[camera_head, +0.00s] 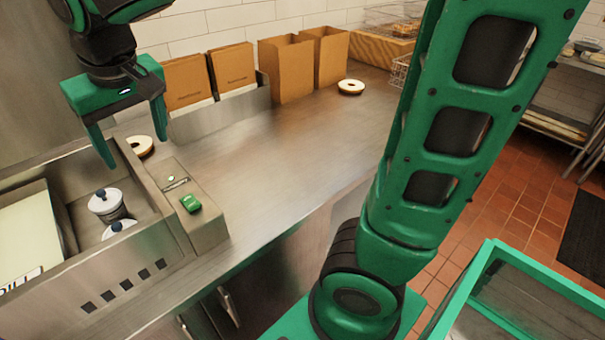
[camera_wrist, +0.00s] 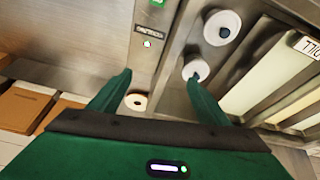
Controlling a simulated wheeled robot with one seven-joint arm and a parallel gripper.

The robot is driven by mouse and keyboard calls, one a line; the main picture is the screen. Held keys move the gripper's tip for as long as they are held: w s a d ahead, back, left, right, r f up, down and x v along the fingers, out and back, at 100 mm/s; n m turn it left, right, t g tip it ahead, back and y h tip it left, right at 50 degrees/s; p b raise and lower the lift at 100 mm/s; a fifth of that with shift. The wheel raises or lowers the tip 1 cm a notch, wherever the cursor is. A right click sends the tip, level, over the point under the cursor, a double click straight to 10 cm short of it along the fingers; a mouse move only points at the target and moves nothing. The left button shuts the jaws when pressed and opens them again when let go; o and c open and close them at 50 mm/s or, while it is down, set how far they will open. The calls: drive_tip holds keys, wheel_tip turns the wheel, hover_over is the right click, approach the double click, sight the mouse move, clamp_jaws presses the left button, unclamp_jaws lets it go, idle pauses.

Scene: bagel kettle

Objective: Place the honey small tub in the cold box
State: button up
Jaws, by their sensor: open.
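My gripper (camera_head: 137,154) is open and empty, pointing down above the steel unit at the left; its fingers also show in the wrist view (camera_wrist: 160,78). Two small tubs with white lids and dark knobs stand in a bay of that unit: one farther back (camera_head: 105,203), one nearer the front (camera_head: 119,230). They also show in the wrist view, one at the top (camera_wrist: 222,27) and one below it (camera_wrist: 195,70). I cannot read which is honey. The steel unit (camera_head: 128,283), with vents on its front, may be the cold box.
A control panel with a green switch (camera_head: 190,203) borders the bay. Paper bags (camera_head: 287,68) line the wall. The middle counter (camera_head: 255,165) is clear.

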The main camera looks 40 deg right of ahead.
drive_tip(key=s+d+f+m+g+h, duration=0.1)
drive_tip(key=s+d, duration=0.1)
drive_tip(key=d, duration=0.4)
drive_tip(key=s+d+f+m, duration=0.1)
drive_tip(key=s+d+f, duration=0.1)
drive_tip(key=d, duration=0.4)
drive_tip(key=s+d+f+m+g, duration=0.1)
drive_tip(key=s+d+f+m, duration=0.1)
drive_tip(key=s+d, duration=0.3)
drive_tip(key=s+d+f+m+g, duration=0.1)
drive_tip(key=s+d+f+m, duration=0.1)
drive_tip(key=s+d, duration=0.3)
drive_tip(key=s+d+f+m+g+y, duration=0.1)
drive_tip(key=s+d+f, duration=0.3)
drive_tip(key=s, duration=0.6)
drive_tip(key=shift+d+f+m, duration=0.3)
drive_tip(key=shift+d+m, duration=0.1)
drive_tip(key=shift+d, duration=0.7)
drive_tip(key=shift+w+f, duration=0.25)
drive_tip(key=shift+w, duration=0.4)
